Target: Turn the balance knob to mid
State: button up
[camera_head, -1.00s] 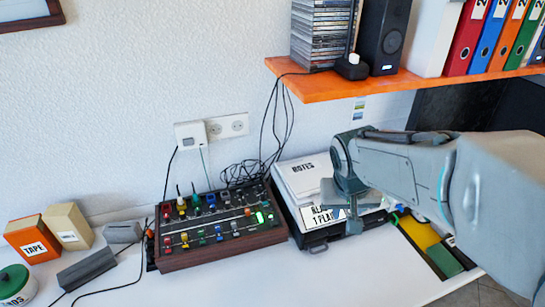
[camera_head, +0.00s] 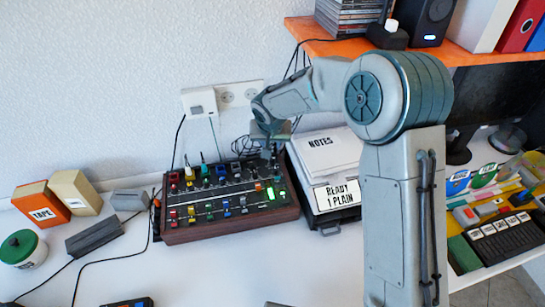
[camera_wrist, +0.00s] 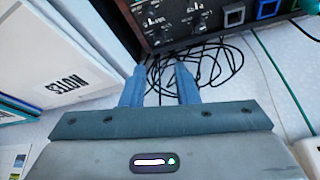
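A wooden-sided control box (camera_head: 216,231) with rows of coloured knobs, sliders and a lit green display stands on the white desk. The balance knob cannot be told from the others; labels are too small to read. My gripper (camera_head: 266,152) hangs at the box's back right corner, its fingers small and partly hidden in the head view. In the wrist view my gripper (camera_wrist: 160,72) has two blue fingers apart with nothing between them except cables behind. Part of the box's dark panel (camera_wrist: 187,22) with small dials shows beyond the fingertips.
A paper stack marked NOTES (camera_head: 318,150) sits in a black tray close right of the box. Loose black cables (camera_wrist: 215,62) lie behind the box. A wall socket (camera_head: 238,95) and an orange shelf (camera_head: 340,47) are near my arm.

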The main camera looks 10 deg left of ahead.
aim_at(272, 159)
jog(key=b+x, duration=0.2)
jog(key=x, duration=1)
jog(key=shift+s+b, duration=0.1)
jog(key=shift+b, duration=0.3)
grip_shut()
